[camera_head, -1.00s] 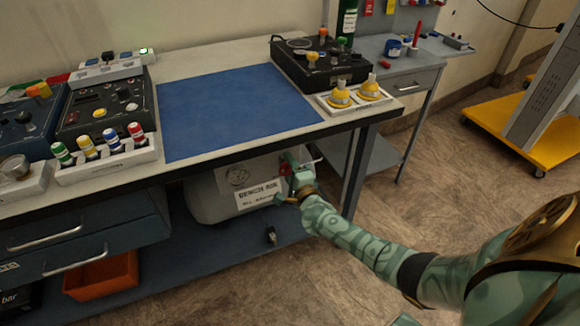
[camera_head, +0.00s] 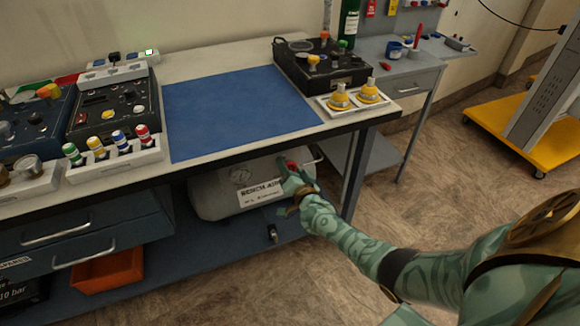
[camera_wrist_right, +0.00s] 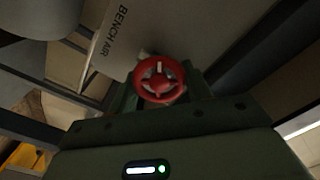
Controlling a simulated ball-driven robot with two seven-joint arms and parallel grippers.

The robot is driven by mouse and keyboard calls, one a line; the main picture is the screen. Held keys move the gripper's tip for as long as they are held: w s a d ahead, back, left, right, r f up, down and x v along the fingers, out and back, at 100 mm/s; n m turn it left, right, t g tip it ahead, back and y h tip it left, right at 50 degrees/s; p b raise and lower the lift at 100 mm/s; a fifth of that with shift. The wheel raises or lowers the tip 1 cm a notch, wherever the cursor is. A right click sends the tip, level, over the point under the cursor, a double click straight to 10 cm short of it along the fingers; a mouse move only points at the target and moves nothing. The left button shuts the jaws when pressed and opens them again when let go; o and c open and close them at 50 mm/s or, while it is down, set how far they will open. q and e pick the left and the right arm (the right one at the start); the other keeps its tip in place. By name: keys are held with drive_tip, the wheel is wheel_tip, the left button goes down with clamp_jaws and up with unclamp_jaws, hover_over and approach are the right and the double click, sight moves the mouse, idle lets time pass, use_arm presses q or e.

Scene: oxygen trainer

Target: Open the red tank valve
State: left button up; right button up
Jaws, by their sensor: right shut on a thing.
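The red tank valve (camera_wrist_right: 160,81) is a round spoked handwheel, large in the middle of the right wrist view. In the head view only a bit of its red (camera_head: 291,164) shows at the right end of the grey tank (camera_head: 209,196), which lies under the bench and bears a "BENCH AIR" label. My right gripper (camera_head: 292,180) reaches in from the right and is shut on the valve wheel. Its fingers are partly hidden behind the wheel in the wrist view (camera_wrist_right: 160,95). My left gripper is not in view.
The workbench (camera_head: 225,60) top overhangs the tank. A small dark object (camera_head: 272,233) stands on the blue lower shelf (camera_head: 205,265). An orange bin (camera_head: 108,270) sits at the left below blue drawers. A table leg (camera_head: 357,172) stands just right of my gripper.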

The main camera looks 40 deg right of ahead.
drive_tip(key=n, duration=0.5)
drive_tip(key=shift+a+f+n, duration=0.1)
drive_tip(key=shift+a+n, duration=0.05)
drive_tip(key=shift+n, duration=0.25)
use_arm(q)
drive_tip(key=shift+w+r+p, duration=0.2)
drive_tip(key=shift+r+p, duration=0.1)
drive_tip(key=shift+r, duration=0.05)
use_arm(e)
drive_tip(key=n, duration=0.5)
drive_tip(key=shift+a+n, duration=0.1)
drive_tip(key=shift+n, duration=0.2)
drive_tip(key=o, duration=1)
use_arm(q)
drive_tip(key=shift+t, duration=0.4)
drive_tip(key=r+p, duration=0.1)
drive_tip(key=p, duration=0.1)
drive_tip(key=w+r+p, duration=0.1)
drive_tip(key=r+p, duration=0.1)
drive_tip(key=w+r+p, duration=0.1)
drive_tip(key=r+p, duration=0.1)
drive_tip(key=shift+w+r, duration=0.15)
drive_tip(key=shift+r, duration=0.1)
use_arm(e)
drive_tip(key=v, duration=1.6)
drive_tip(key=shift+s, duration=0.2)
